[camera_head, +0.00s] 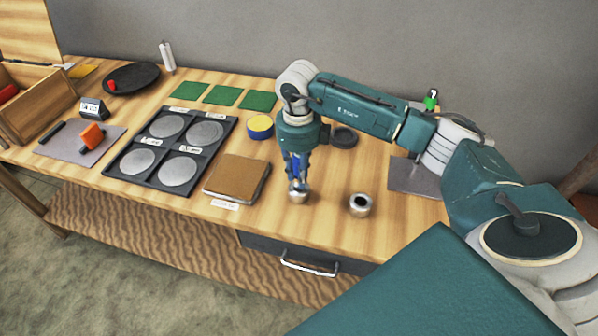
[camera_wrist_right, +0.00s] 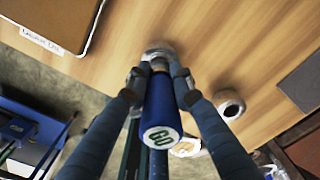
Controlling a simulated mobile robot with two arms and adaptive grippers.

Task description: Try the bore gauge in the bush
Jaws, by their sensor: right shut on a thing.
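My right gripper (camera_head: 296,172) is shut on the blue handle of the bore gauge (camera_wrist_right: 160,112), whose end face reads "GO". My left gripper is not in view.
A brown pad (camera_head: 236,179) and a dark tray with several round grey discs (camera_head: 170,148) lie to the left. A dark round thing (camera_head: 344,137) sits behind the gripper. A grey mat (camera_head: 413,178) lies to the right. The tabletop around the second ring is clear.

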